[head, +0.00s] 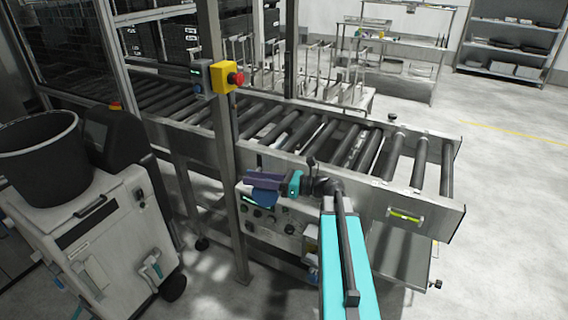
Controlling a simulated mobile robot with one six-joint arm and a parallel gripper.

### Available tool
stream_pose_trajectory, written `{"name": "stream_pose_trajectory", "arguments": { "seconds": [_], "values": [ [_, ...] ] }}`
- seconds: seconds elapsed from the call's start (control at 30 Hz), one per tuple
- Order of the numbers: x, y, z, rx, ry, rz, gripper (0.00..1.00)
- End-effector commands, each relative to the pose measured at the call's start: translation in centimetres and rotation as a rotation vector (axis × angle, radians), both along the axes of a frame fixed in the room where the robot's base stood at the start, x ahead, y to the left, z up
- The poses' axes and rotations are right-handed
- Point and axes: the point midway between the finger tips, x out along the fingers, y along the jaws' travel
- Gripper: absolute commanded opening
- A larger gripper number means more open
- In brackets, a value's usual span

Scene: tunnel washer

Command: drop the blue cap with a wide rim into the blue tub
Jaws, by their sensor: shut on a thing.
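My gripper (262,182) is at the middle of the head view, in front of the grey control panel under the roller conveyor. It is shut on the blue cap (264,198), of which a small rounded blue part shows below the jaws. The rest of the cap is hidden by the gripper, and its rim is not clear. I see no tub that is plainly blue. A dark grey, nearly black round tub (42,165) stands on a light grey cart at the left, well apart from my gripper.
The roller conveyor (420,195) runs across the middle behind my gripper. A steel post (232,190) with a yellow box and red button (236,78) stands between my gripper and the grey cart (110,225). Open floor (500,260) lies at the right.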

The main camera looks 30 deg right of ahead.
Motion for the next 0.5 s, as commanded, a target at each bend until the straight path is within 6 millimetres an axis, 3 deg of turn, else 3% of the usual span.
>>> {"name": "stream_pose_trajectory", "arguments": {
  "seconds": [0.03,0.3,0.5],
  "values": [
    [-0.3,2.3,-0.3,0.002,0.002,0.018,0.09],
    [-0.5,11.1,-2.1,0.002,0.002,0.084,0.09],
    [-0.4,15.4,-2.9,0.002,0.001,0.115,0.09]
  ]
}}
